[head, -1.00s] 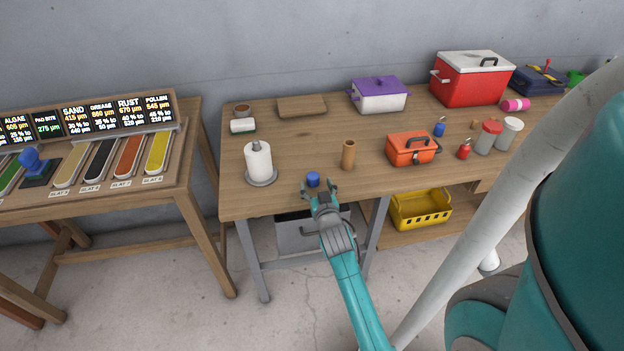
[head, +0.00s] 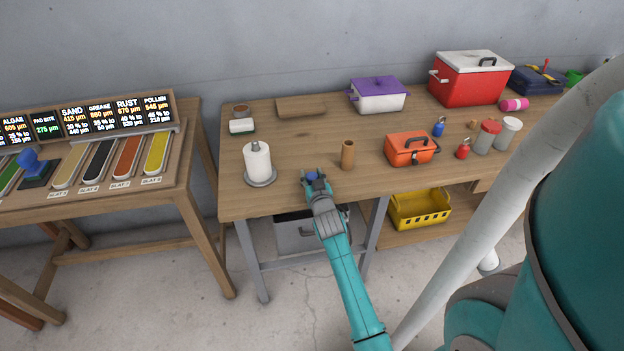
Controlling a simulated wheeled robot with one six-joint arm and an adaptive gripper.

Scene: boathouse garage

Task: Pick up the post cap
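A small blue cap (head: 312,176), the likeliest post cap, is near the front edge of the wooden workbench, between the paper towel roll and the brown cylinder. My gripper (head: 312,177) reaches over the bench's front edge, with one finger on each side of the cap. Its fingers hide the lower part of the cap. I cannot tell whether they touch it or leave a small gap.
A paper towel roll on a stand (head: 257,162) is left of my gripper, and a brown cylinder (head: 348,154) stands close on the right. An orange toolbox (head: 409,149) is farther right. The bench top (head: 300,135) behind the cap is clear.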

